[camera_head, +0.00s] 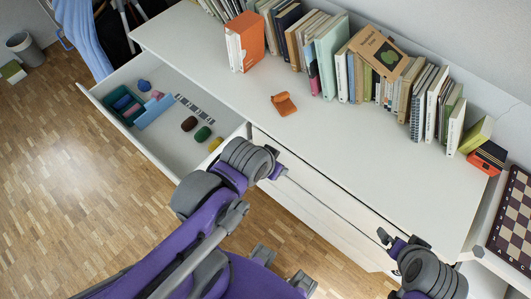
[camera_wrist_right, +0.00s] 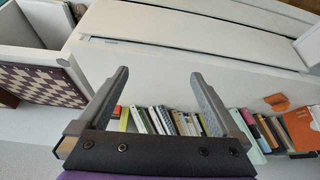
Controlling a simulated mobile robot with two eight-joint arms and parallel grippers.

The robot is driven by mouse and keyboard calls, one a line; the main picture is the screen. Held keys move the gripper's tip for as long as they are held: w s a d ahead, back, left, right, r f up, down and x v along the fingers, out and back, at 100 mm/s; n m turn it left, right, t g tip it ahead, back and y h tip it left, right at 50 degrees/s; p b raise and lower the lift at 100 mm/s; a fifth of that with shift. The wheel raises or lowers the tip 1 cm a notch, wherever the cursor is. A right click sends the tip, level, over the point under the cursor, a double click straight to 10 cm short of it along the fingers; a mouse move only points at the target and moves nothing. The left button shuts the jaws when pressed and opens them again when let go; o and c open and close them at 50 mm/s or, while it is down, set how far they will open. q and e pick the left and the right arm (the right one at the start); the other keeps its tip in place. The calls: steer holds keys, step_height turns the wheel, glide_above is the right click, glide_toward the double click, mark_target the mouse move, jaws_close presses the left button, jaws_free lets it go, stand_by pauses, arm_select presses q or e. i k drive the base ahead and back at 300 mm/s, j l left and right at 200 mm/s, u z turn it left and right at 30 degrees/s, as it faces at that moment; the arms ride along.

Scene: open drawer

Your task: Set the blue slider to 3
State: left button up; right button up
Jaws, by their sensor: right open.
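The open drawer (camera_head: 172,149) at the left of the head view holds small objects. A light-blue piece (camera_head: 153,111) and a strip with dark markings (camera_head: 194,109) lie in it. I cannot tell which part is the blue slider, and no number is readable. My left arm reaches up to the drawer's right front corner. Its gripper end (camera_head: 278,171) is small and partly hidden, and its jaws are unclear. My right gripper (camera_head: 388,248) is at the cabinet's right front, far from the open drawer. In the right wrist view its two fingers (camera_wrist_right: 158,82) are spread, with nothing between them.
A teal tray (camera_head: 117,101), a blue ball (camera_head: 144,86) and brown (camera_head: 189,124), green (camera_head: 202,134) and yellow (camera_head: 215,144) pieces share the drawer. Books (camera_head: 330,58) line the counter's back. An orange object (camera_head: 283,104) lies on the counter, whose front is clear. A chessboard (camera_head: 517,215) is at right.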

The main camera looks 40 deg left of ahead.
mark_target(154, 108)
steer(key=u, duration=2.4)
steer(key=z, duration=1)
steer(key=j+z, duration=1.1)
steer(key=j, duration=0.25)
steer(key=k+j+z, duration=0.15)
steer(key=j, duration=0.25)
steer(key=j+z, duration=0.1)
steer(key=j, duration=0.25)
steer(key=k+j, duration=0.15)
steer(key=j, duration=0.25)
steer(key=k+j, duration=0.15)
steer(key=j, duration=0.25)
